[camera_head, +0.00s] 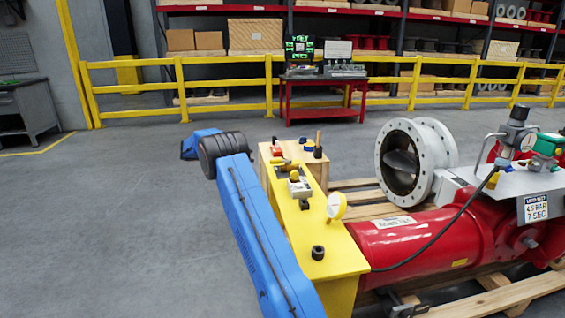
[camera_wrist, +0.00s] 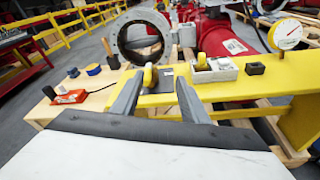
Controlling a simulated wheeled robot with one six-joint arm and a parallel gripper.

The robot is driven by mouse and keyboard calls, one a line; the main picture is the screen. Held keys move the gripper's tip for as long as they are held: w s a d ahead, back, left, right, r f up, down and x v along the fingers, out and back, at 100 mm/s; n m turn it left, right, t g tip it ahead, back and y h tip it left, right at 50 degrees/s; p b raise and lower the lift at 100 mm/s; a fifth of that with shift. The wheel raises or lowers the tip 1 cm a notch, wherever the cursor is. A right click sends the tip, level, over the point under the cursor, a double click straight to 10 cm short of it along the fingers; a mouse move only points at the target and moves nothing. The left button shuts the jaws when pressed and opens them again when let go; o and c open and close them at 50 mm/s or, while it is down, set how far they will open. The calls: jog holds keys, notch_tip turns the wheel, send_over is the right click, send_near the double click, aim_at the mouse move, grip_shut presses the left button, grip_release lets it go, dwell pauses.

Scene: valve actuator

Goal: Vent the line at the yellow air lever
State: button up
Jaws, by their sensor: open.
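A yellow bar (camera_head: 318,225) carries small fittings, with yellow handle-like parts (camera_head: 294,174) near its far end in the head view. In the wrist view, a small upright yellow lever (camera_wrist: 148,74) stands beside a metal fitting (camera_wrist: 165,78), close to the tip of the left finger. A second yellow part (camera_wrist: 202,60) rises from a white box (camera_wrist: 213,70) to its right. My gripper (camera_wrist: 160,84) is open, its grey fingers apart on either side of the lever area; contact cannot be told. The fingers are hidden in the head view.
A white gauge (camera_head: 336,206) stands on the bar. A wooden block (camera_head: 309,169) with a red item and dark knobs is beside it. The red actuator (camera_head: 420,238) and flanged valve (camera_head: 398,160) lie on pallets at right. Floor at left is clear.

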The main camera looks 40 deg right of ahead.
jog(key=g+h, duration=0.2)
send_near(283, 161)
jog(key=shift+n, duration=0.3)
jog(key=x, duration=1)
jog(key=shift+w+d, duration=0.1)
jog(key=shift+w, duration=0.2)
jog(key=shift+r, duration=0.1)
grip_shut()
